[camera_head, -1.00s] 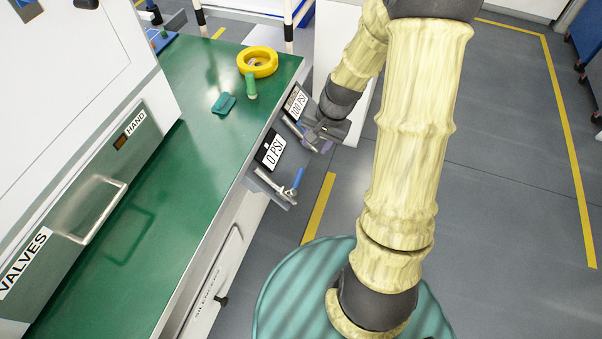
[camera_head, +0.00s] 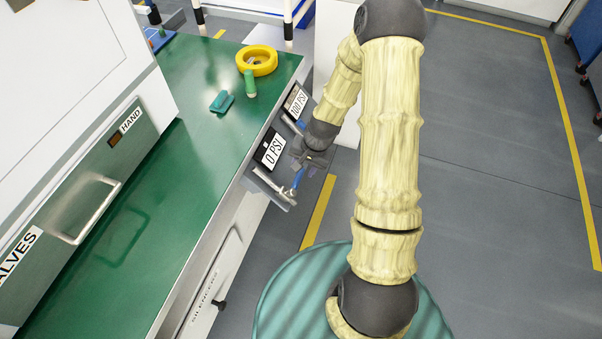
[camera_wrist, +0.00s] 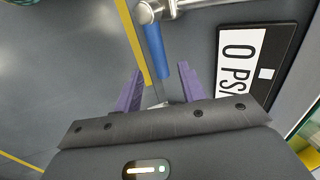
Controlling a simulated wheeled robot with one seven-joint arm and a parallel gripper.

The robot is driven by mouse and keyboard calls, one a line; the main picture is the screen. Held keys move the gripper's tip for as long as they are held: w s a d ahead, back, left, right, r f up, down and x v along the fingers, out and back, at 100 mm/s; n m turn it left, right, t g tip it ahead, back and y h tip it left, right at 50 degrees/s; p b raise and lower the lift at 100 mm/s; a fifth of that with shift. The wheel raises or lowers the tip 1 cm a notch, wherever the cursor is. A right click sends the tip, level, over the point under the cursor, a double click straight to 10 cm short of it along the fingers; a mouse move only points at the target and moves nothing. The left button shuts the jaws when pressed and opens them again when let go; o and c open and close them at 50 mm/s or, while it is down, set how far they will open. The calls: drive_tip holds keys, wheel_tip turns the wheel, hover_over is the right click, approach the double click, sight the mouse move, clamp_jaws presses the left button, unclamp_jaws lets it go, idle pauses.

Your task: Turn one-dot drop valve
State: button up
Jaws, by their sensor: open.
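A valve with a blue lever handle (camera_head: 296,181) sits below the black-and-white 0 PSI sign (camera_head: 270,150) at the bench's right side. In the wrist view the blue handle (camera_wrist: 154,50) hangs from a metal fitting (camera_wrist: 148,11), beside the 0 PSI sign (camera_wrist: 243,62). My gripper (camera_head: 306,163) is close to this handle. It is open, and its purple fingers (camera_wrist: 160,68) lie on either side of the handle's lower end in the picture. I cannot tell whether they touch it. No dot marks are readable on the valve.
A second sign, 100 PSI (camera_head: 296,101), is just behind, with its valve partly hidden by my arm. The green bench (camera_head: 180,170) holds a yellow ring (camera_head: 257,60), a green cylinder (camera_head: 250,84) and a teal piece (camera_head: 222,101). Open floor lies to the right.

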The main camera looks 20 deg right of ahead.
sight(300, 173)
drive_tip(key=x, duration=0.3)
drive_tip(key=shift+f, duration=0.25)
drive_tip(key=shift+c, duration=0.4)
clamp_jaws()
drive_tip(key=shift+w+b, duration=0.2)
drive_tip(key=shift+b, duration=0.1)
